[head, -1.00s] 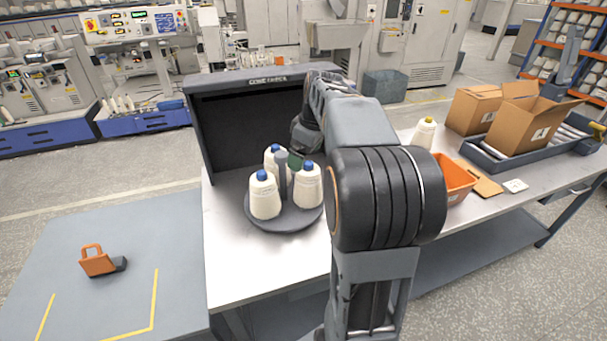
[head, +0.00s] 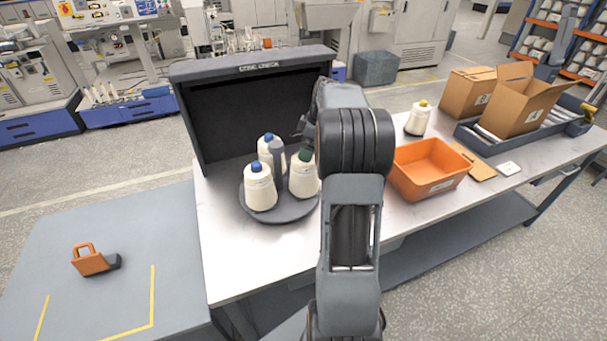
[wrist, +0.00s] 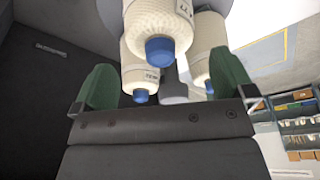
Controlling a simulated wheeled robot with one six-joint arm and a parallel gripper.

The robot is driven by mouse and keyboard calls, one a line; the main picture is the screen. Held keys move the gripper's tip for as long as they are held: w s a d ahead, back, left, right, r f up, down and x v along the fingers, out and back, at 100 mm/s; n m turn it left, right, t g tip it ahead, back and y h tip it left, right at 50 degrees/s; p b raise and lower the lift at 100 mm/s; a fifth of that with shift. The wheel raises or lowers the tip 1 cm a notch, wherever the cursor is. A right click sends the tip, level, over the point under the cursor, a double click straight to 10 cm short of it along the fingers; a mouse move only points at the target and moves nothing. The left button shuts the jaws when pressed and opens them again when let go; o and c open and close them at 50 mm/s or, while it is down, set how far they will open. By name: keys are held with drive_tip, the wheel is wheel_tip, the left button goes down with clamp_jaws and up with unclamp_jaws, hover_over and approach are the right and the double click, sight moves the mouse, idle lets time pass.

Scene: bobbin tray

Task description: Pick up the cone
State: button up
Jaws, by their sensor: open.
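Three cream cones with blue tops stand on a round dark tray (head: 285,217) around a grey post (head: 277,160): a front-left cone (head: 260,192), a rear cone (head: 265,150) and a right cone (head: 303,180). My gripper (head: 304,146) is at the right cone's top, and its green pad hides that top in the head view. In the wrist view my gripper (wrist: 166,75) is open, its two green fingers wide apart. The nearest cone (wrist: 158,20) lies between them in the picture, with two others behind. I cannot tell whether a finger touches a cone.
A dark hooded booth (head: 250,68) stands behind the tray. To the right on the bench are an orange bin (head: 430,168), a yellow-topped cone (head: 419,120) and cardboard boxes (head: 520,100). The bench front (head: 245,262) is clear. An orange-handled object (head: 92,262) lies on the left surface.

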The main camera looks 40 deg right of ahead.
sight(304, 172)
drive_tip(key=shift+p+x, duration=0.8)
drive_tip(key=shift+x, duration=1.9)
drive_tip(key=shift+w+a, duration=0.1)
drive_tip(key=shift+w, duration=0.05)
drive_tip(key=shift+r, duration=0.1)
drive_tip(key=c, duration=1.2)
drive_tip(key=shift+r, duration=0.1)
